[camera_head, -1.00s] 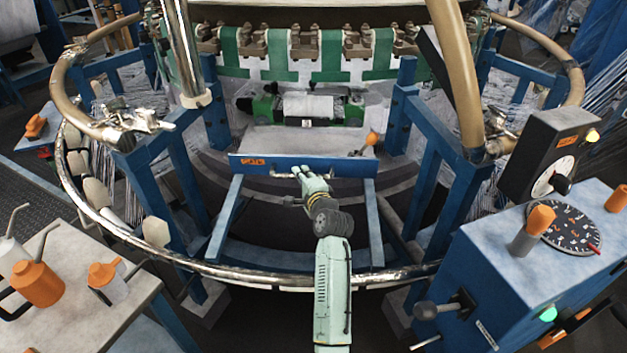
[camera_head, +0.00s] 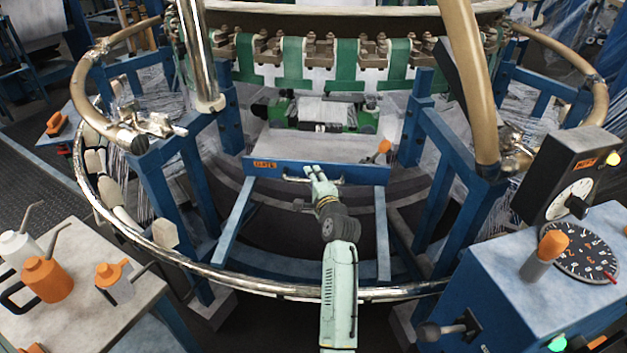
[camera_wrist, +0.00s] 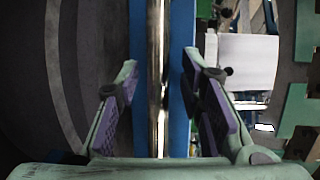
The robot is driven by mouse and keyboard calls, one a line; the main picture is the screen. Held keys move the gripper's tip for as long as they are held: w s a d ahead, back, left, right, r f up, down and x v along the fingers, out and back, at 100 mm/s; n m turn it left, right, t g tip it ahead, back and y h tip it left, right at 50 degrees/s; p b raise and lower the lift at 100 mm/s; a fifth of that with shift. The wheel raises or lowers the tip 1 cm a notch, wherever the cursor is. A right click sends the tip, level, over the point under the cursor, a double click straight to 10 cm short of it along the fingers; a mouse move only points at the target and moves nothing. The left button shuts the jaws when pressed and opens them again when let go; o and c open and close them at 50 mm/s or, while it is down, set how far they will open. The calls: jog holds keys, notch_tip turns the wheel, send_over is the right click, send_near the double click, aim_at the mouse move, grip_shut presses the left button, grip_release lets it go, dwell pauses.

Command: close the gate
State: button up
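The gate appears to be the blue panel (camera_head: 265,169) with an orange label and a silver bar handle (camera_head: 291,178), held on two blue side arms in front of the loom. My gripper (camera_head: 311,171) reaches forward to the handle in the head view. In the wrist view the silver bar (camera_wrist: 158,50) runs lengthwise between the fingers of my gripper (camera_wrist: 163,100), with the blue panel (camera_wrist: 180,40) behind it. The fingers are spread, with a gap on each side of the bar. An orange-knobbed lever (camera_head: 383,147) stands at the panel's right end.
A shiny curved rail (camera_head: 270,289) passes in front, under my arm. A blue control box (camera_head: 490,265) with a dial (camera_head: 579,250) stands at right. Blue posts (camera_head: 170,195) flank the gate.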

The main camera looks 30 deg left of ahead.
jog(key=v, duration=1.2)
jog(key=shift+r, duration=0.1)
